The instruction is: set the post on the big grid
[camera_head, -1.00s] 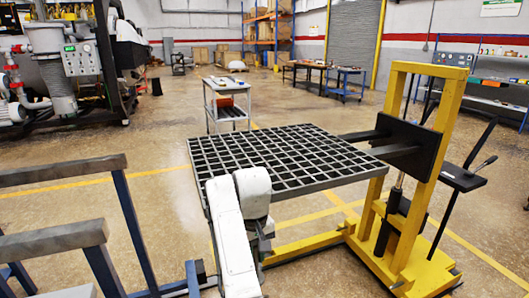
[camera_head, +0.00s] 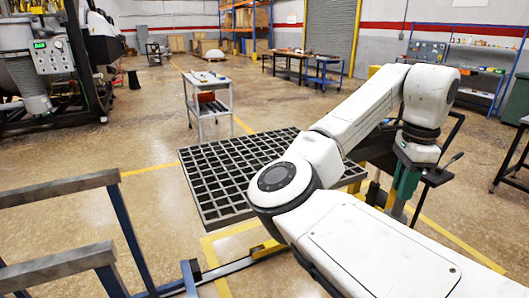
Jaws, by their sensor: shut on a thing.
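The big grid (camera_head: 220,175) is a dark, flat lattice in the middle of the view, with open square cells. Its right part is hidden behind my white arm. I see nothing standing on the visible part. My gripper (camera_head: 404,180) hangs below the wrist at right, beyond the grid's right edge in the picture. It is green and points down, shut on a narrow grey upright piece, the post (camera_head: 397,208). Only a little of the post shows, and I cannot tell how far its lower end is from what lies beneath.
The yellow lifter is mostly hidden behind my arm. Grey-topped rails (camera_head: 60,190) on blue legs stand at left. A white cart (camera_head: 208,95) stands behind the grid. A bench with shelves (camera_head: 470,80) is at back right.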

